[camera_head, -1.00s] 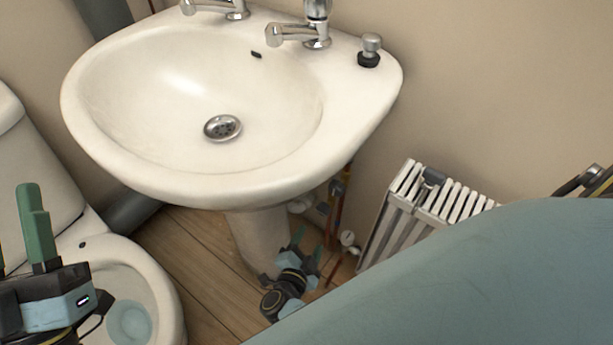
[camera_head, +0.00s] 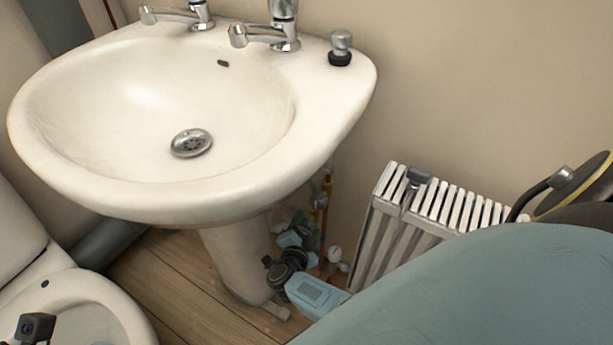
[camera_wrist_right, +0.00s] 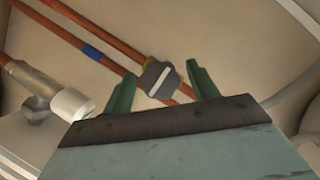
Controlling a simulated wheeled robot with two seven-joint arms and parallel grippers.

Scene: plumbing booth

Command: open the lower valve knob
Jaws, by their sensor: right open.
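A grey valve knob (camera_wrist_right: 158,76) with a pale bar across it sits on a copper pipe (camera_wrist_right: 105,58) in the right wrist view. I cannot tell from this view alone whether it is the lower one. My right gripper (camera_wrist_right: 161,69) is open, with its green fingers on either side of the knob; I cannot tell if they touch it. In the head view the right gripper (camera_head: 291,240) is under the sink beside the pedestal, its fingers mostly hidden. A white round fitting (camera_head: 334,254) shows near the pipes. My left gripper's fingers are out of view.
The sink (camera_head: 230,185) overhangs the pipes, with its pedestal (camera_head: 235,260) to the left. A white radiator (camera_head: 385,235) stands to the right. A toilet (camera_head: 100,295) is at the lower left. A white pipe fitting (camera_wrist_right: 72,104) is left of the fingers.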

